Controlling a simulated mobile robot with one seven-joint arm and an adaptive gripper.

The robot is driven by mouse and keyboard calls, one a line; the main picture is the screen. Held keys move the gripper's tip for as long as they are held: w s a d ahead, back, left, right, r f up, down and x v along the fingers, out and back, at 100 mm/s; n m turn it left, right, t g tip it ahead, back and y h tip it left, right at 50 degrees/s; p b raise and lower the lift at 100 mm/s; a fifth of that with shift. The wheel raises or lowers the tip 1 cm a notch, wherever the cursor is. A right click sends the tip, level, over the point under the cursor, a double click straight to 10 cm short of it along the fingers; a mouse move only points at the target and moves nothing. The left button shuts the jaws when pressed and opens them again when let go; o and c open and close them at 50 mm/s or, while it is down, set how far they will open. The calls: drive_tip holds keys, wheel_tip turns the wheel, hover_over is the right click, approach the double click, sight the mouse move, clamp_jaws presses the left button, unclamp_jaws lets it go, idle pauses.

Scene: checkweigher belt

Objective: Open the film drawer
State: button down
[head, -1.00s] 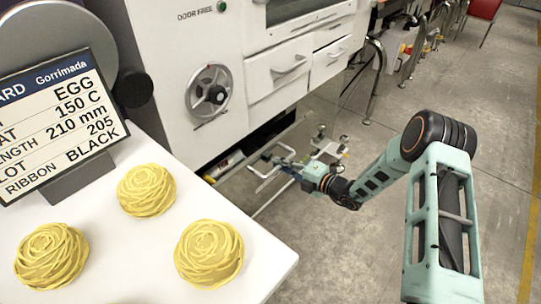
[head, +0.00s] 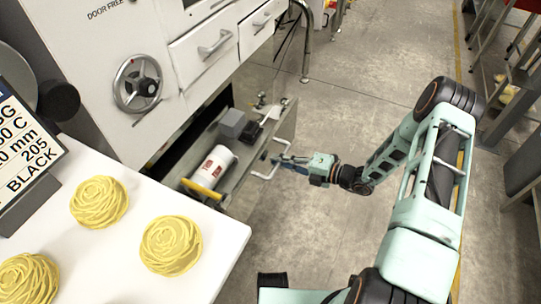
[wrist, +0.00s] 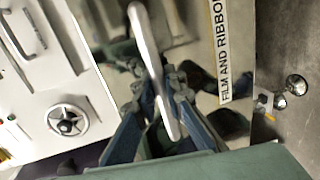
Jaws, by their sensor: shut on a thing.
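The film drawer (head: 286,133) is the low drawer of the white machine and stands pulled out, its inside showing in the head view. A "FILM AND RIBBON" label (wrist: 219,50) is on its front in the wrist view. Its pale bar handle (head: 262,174) also runs between my fingers in the wrist view (wrist: 146,40). My gripper (head: 281,161) is shut on this handle, outside the drawer front. The fingers partly hide the handle's middle.
The drawer holds a white roll (head: 214,166), a grey block (head: 232,124) and a black item (head: 249,133). Yellow pasta nests (head: 171,245) sit on the white table (head: 222,232) at the left. Bare floor (head: 340,100) lies to the right of the drawer.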

drive_tip(key=shift+d, duration=0.25)
drive_tip(key=c, duration=2)
unclamp_jaws()
drive_tip(key=shift+o, duration=0.2)
drive_tip(key=v, duration=1.2)
drive_tip(key=shift+s+f, duration=0.1)
